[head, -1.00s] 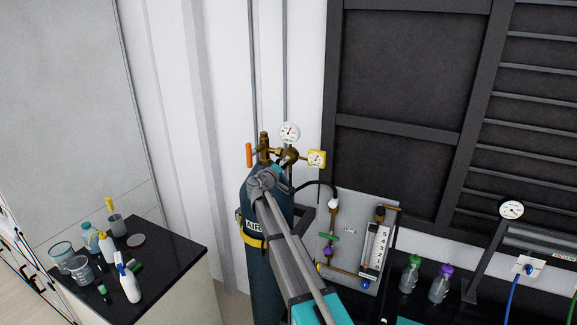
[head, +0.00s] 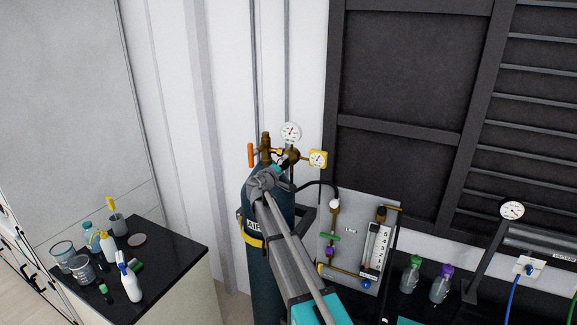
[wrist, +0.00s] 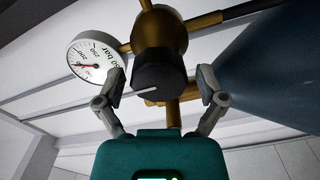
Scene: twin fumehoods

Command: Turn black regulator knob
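The black regulator knob (wrist: 158,72) is in the upper middle of the wrist view, on the front of the brass regulator body (wrist: 160,28), with a pale line on its face. My gripper (wrist: 162,76) is open, one finger on each side of the knob, with visible gaps to it. In the head view my gripper (head: 281,169) is at the brass regulator (head: 291,156) on top of the dark blue air cylinder (head: 264,285); the knob and fingertips cannot be made out there.
A flowmeter panel (head: 350,210) stands right of the cylinder. A black-topped bench (head: 180,248) with bottles is at left.

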